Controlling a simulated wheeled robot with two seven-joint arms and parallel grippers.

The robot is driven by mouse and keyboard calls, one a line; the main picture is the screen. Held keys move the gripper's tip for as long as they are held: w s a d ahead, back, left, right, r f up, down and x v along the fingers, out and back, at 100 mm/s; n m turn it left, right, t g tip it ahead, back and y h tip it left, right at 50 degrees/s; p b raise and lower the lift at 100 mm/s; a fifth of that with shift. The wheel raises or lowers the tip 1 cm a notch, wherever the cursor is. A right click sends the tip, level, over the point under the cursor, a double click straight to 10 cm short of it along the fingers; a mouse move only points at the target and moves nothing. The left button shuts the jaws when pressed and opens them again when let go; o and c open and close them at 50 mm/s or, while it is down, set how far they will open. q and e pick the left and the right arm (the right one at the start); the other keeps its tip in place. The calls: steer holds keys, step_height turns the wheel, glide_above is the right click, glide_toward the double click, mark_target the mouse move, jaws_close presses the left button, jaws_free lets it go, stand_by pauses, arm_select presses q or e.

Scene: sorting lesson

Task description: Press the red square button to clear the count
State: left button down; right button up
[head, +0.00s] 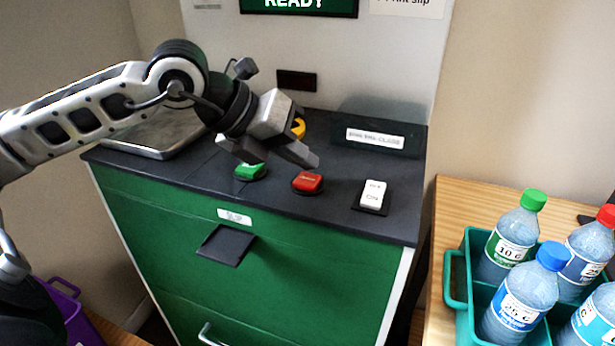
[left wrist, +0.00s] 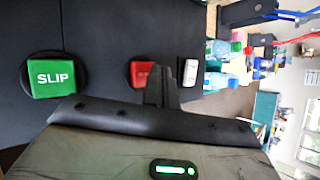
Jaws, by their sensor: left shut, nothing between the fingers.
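The red square button (head: 308,181) sits on the dark top of the green cabinet, between a green button (head: 250,172) and a white rocker switch (head: 373,193). My left gripper (head: 313,160) is shut and empty, pointing down to the right. Its tip is just above and behind the red button in the head view; I cannot tell the exact gap. In the left wrist view the red button (left wrist: 141,72) is partly covered by my finger. The green button there (left wrist: 52,78) reads SLIP. My right gripper is not in view.
A yellow button (head: 299,128) is partly hidden behind my left gripper. A metal tray (head: 160,150) lies at the cabinet's left. A labelled dark block (head: 374,139) stands at the back right. A teal crate (head: 455,312) with several bottles stands on the wooden table at right.

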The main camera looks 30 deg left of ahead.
mark_target(300, 180)
arm_select(q)
steer(key=shift+f, duration=0.1)
stand_by(0.7)
steer(key=shift+f+b, duration=0.35)
steer(key=shift+b, duration=0.2)
steer(key=shift+f+b, duration=0.55)
steer(key=shift+b, duration=0.05)
stand_by(0.6)
steer(key=shift+r, duration=0.1)
steer(key=shift+r+p, duration=0.8)
steer(key=shift+r, duration=0.05)
step_height(300, 180, up, 5)
steer(key=p, duration=0.4)
steer(key=shift+r, duration=0.1)
stand_by(0.6)
